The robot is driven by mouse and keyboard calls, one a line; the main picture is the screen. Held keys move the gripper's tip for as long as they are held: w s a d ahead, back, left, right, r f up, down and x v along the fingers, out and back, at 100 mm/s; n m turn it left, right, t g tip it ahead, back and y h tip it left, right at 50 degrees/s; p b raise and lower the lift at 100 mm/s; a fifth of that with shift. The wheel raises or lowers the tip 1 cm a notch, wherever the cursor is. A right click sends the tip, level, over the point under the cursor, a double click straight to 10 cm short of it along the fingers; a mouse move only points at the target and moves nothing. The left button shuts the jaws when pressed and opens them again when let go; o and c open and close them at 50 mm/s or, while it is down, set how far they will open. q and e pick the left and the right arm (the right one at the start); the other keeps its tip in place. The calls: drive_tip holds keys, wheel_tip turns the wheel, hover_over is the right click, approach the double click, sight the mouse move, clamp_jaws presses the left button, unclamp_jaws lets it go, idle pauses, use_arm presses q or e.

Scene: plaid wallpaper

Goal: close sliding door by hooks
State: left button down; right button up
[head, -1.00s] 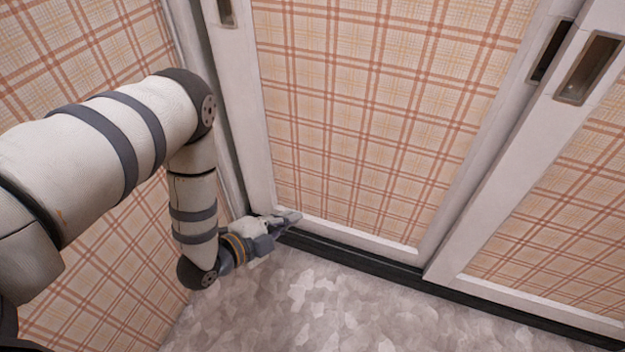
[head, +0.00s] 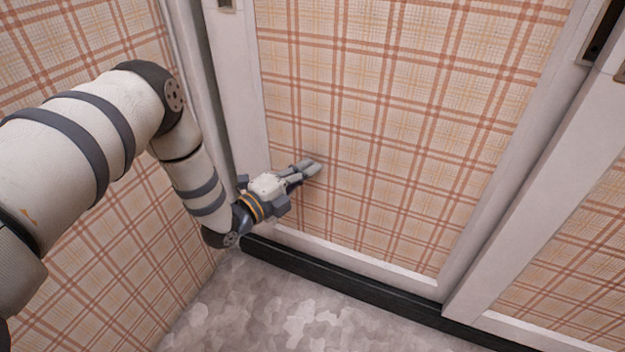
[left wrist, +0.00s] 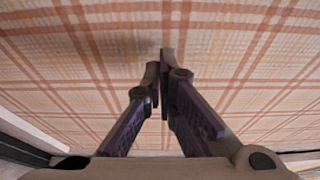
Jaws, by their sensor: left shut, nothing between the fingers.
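The left sliding door (head: 400,110) has a plaid panel in a white frame. A recessed pull (head: 226,4) shows at the top of its left stile, cut by the picture's edge. The right sliding door (head: 570,240) stands beside it, with part of its recessed pull (head: 622,72) at the right edge. A dark recess (head: 603,32) lies next to it on the left door's right stile. My left gripper (head: 314,168) is shut and empty, in front of the lower left of the plaid panel. In the left wrist view its fingertips (left wrist: 160,68) meet before the panel; I cannot tell whether they touch it.
A plaid side wall (head: 90,250) stands at the left, close to my left arm. A black bottom track (head: 340,285) runs under the doors. The mottled grey floor (head: 270,310) in front is clear.

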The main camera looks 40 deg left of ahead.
sight(258, 149)
use_arm(q)
drive_tip(key=shift+s+a, duration=0.15)
drive_tip(key=shift+a, duration=0.3)
drive_tip(key=s+a, duration=0.1)
drive_tip(key=a, duration=0.3)
drive_tip(key=s+a, duration=0.1)
drive_tip(key=a, duration=0.4)
drive_tip(key=s+a, duration=0.1)
drive_tip(key=a, duration=0.3)
drive_tip(key=shift+s+a, duration=0.15)
drive_tip(key=shift+a, duration=0.05)
drive_tip(key=shift+d, duration=0.1)
